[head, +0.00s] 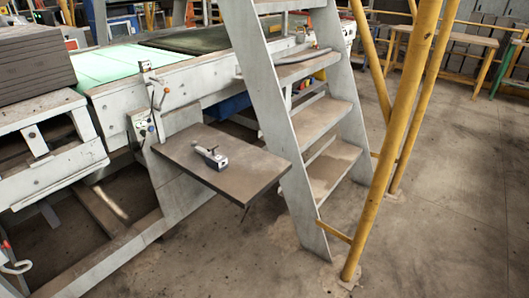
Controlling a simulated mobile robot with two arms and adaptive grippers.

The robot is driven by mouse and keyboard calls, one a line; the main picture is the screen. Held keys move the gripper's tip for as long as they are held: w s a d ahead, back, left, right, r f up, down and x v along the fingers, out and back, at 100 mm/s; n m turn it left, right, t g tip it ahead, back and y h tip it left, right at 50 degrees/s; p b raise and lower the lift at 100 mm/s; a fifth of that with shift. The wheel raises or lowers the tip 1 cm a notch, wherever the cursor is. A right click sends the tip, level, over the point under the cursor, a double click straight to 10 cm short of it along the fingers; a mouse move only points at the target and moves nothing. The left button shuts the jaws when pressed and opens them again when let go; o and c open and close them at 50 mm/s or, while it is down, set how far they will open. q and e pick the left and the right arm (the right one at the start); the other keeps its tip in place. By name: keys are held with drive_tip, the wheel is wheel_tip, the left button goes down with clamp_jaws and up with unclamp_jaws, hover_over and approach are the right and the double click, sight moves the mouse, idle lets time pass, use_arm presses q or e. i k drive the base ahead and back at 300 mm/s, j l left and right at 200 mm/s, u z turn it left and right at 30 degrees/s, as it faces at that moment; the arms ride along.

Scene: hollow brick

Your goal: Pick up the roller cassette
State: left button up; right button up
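What looks like the roller cassette (212,157) is a small grey and dark device with a knob on top. It lies on a brown shelf (235,182) fixed to the side of the conveyor machine. It sits near the middle of the shelf, with bare surface around it. It is small in view, so its details are hard to tell. Neither of my grippers shows in the head view.
A grey metal staircase (322,120) stands just right of the shelf, with yellow posts (400,130) beside it. The conveyor frame (200,82) runs behind the shelf. Stacked dark slabs (35,70) stand at the left. Concrete floor (450,190) is open at the right.

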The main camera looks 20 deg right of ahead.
sight(214, 160)
drive_tip(key=z, duration=0.15)
drive_tip(key=u, duration=2.45)
drive_tip(key=z, duration=2.45)
drive_tip(key=i+j, duration=0.2)
drive_tip(key=i, duration=0.25)
drive_tip(key=i+j, duration=0.15)
drive_tip(key=i, duration=0.3)
